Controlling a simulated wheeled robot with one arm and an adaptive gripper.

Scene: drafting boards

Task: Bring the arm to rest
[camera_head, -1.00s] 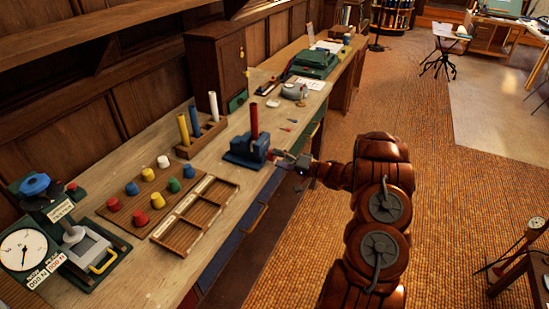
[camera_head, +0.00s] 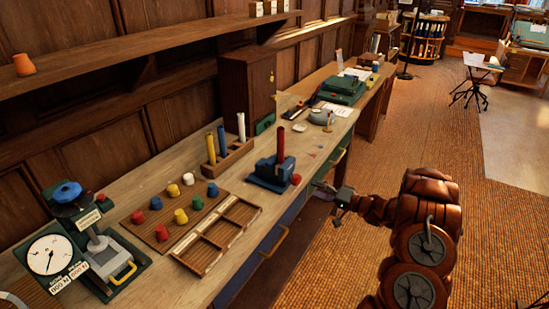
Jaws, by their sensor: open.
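My gripper (camera_head: 328,193) is at the end of my brown-red arm, right of the bench, over the floor beside the bench's front edge. It is open and looks empty. It is apart from the blue vise (camera_head: 270,173), which stands on the bench to its left with a dark red rod (camera_head: 281,144) upright in it. A small red knob or cap (camera_head: 296,179) is at the vise's right side. My arm is bent, with its thick links at the lower right of the picture.
The long wooden bench (camera_head: 130,275) holds a peg board (camera_head: 160,237) with coloured knobs, an empty divided tray (camera_head: 196,257), a rod stand (camera_head: 238,155) and a dial press (camera_head: 50,254). A shelf (camera_head: 100,57) runs above. The woven floor (camera_head: 390,140) right of the bench is clear.

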